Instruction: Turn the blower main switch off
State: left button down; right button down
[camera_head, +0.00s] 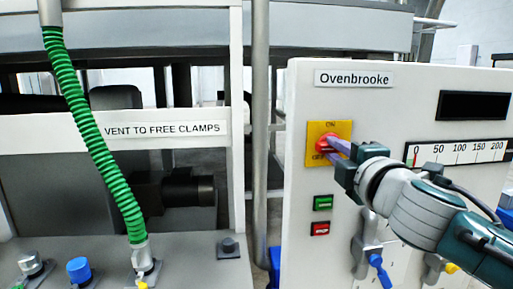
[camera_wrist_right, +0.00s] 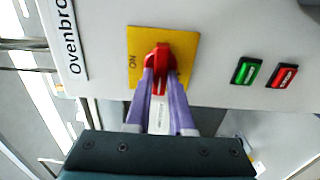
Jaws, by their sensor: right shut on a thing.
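The main switch is a red rotary handle (camera_head: 327,143) on a yellow plate (camera_head: 315,130) marked ON at the top and OFF at the lower left. It sits on the white Ovenbrooke panel (camera_head: 300,185). My right gripper (camera_head: 338,150) reaches in from the right, its purple fingers at the handle. In the right wrist view, the fingers (camera_wrist_right: 162,82) close on both sides of the red handle (camera_wrist_right: 160,58), with the yellow plate (camera_wrist_right: 185,45) behind. The handle's exact angle is partly hidden by the fingers. My left gripper is not in view.
A green button (camera_head: 323,202) and red button (camera_head: 320,228) sit below the switch. A scale (camera_head: 460,152) and dark display (camera_head: 472,105) are to the right. Blue-handled valve (camera_head: 379,268) hangs below my arm. A green hose (camera_head: 95,135) and grey post (camera_head: 260,120) stand left.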

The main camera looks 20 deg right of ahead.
dwell(0.4)
jog(key=c, duration=0.8)
grip_release()
jog(key=shift+b+v, duration=0.5)
jog(key=shift+v, duration=4.5)
jog(key=shift+w, duration=0.1)
jog(key=shift+f, duration=0.1)
